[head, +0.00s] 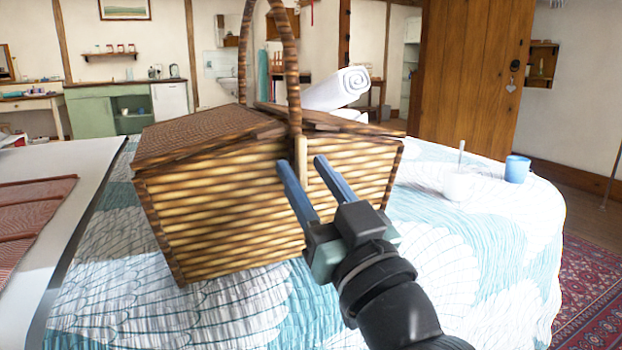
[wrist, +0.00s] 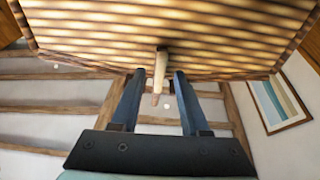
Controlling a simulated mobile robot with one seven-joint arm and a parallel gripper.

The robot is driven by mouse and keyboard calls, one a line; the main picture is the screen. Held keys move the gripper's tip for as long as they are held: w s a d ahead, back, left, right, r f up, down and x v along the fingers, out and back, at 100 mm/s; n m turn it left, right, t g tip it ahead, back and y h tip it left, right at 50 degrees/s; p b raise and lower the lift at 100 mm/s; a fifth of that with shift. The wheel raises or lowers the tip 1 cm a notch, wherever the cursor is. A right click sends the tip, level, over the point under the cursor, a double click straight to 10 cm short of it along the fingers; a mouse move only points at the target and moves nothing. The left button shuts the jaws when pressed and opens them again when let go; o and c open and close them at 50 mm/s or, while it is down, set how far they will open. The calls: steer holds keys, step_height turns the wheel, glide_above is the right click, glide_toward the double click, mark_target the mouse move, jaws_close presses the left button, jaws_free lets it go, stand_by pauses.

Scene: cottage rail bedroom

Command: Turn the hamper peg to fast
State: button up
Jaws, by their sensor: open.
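The wicker hamper (head: 220,200) stands on the bed, its lid closed and its tall handle upright. Its pale wooden peg (head: 300,160) is on the front face near the top edge, below the foot of the handle. In the wrist view the peg (wrist: 160,72) sticks out from the hamper's wicker side (wrist: 180,30). My gripper (head: 300,160) is open with its two blue fingers either side of the peg. In the wrist view the gripper (wrist: 155,78) shows a gap between each finger and the peg. Whether the fingertips touch the wicker I cannot tell.
A rolled white towel (head: 338,88) lies behind the hamper. The patterned bedspread (head: 420,260) is clear in front.

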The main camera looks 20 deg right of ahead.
steer(key=shift+s, duration=0.15)
steer(key=p+v, duration=0.1)
steer(key=v, duration=1.1)
steer(key=shift+s+f, duration=0.25)
steer(key=shift+s, duration=0.05)
steer(key=w+a+r+t+p, duration=0.1)
steer(key=a+r+p, duration=0.2)
steer(key=r, duration=0.3)
steer(key=w+a+r+n+p, duration=0.1)
steer(key=w+a+r+p, duration=0.2)
steer(key=r, duration=0.4)
steer(key=a+r+t+p, duration=0.1)
steer(key=a+r+p, duration=0.25)
steer(key=r, duration=0.25)
steer(key=s+a+r+m+t+p, duration=0.15)
steer(key=a+r+p, duration=0.25)
steer(key=r, duration=0.6)
steer(key=s+a+r+t+p, duration=0.2)
steer(key=a+r+p, duration=0.2)
steer(key=r, duration=0.5)
step_height(320, 180, up, 37)
steer(key=p, duration=3.7)
steer(key=shift+d+f+h, duration=0.2)
steer(key=shift+d+h, duration=0.05)
steer(key=shift+h, duration=0.15)
steer(key=shift+s+g, duration=0.1)
steer(key=shift+g, duration=0.15)
